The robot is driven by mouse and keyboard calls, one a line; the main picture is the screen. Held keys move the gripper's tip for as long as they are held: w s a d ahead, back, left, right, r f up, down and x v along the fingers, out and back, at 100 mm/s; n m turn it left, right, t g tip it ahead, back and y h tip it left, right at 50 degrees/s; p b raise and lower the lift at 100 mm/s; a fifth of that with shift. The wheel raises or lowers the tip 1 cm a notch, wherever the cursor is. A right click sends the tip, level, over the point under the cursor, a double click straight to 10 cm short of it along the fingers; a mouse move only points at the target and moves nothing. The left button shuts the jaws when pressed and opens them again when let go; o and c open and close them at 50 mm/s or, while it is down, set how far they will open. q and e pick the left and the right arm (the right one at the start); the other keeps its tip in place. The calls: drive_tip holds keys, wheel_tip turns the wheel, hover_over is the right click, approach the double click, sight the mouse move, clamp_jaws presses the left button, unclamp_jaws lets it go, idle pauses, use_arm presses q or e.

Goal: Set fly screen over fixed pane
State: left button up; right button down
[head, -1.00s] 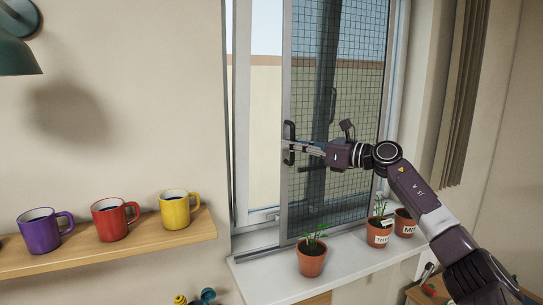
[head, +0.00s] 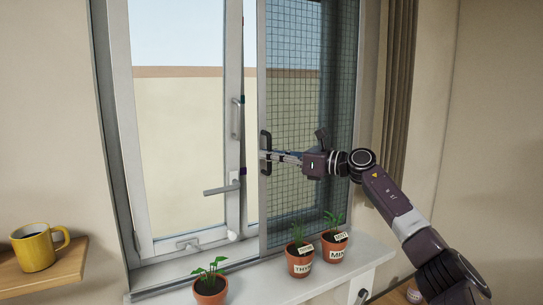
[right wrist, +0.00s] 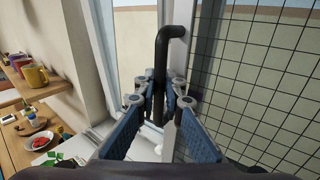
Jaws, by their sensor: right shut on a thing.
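The fly screen (head: 295,110) is a dark mesh panel in a grey frame. It covers the right part of the window in the head view, in front of the fixed pane, which shows only through the mesh. Its black upright handle (head: 265,143) is on the screen's left edge. My right gripper (head: 274,156) reaches in from the right and is shut on this handle. In the right wrist view the handle (right wrist: 160,65) stands between the blue fingers, with the mesh (right wrist: 255,85) to the right. My left gripper is out of view.
The left sash (head: 175,120) is uncovered, with a grey lever handle (head: 221,188). On the sill (head: 245,280) stand a plain potted plant (head: 210,287), a thyme pot (head: 299,268) and a mint pot (head: 335,251). A yellow mug (head: 33,250) is on a shelf at left.

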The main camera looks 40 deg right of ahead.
drive_tip(key=shift+d, duration=0.2)
drive_tip(key=c, duration=2.4)
unclamp_jaws()
drive_tip(key=shift+r, duration=0.1)
drive_tip(key=shift+o, duration=0.4)
drive_tip(key=shift+s+d, duration=0.1)
drive_tip(key=shift+d, duration=0.05)
drive_tip(key=v, duration=1.2)
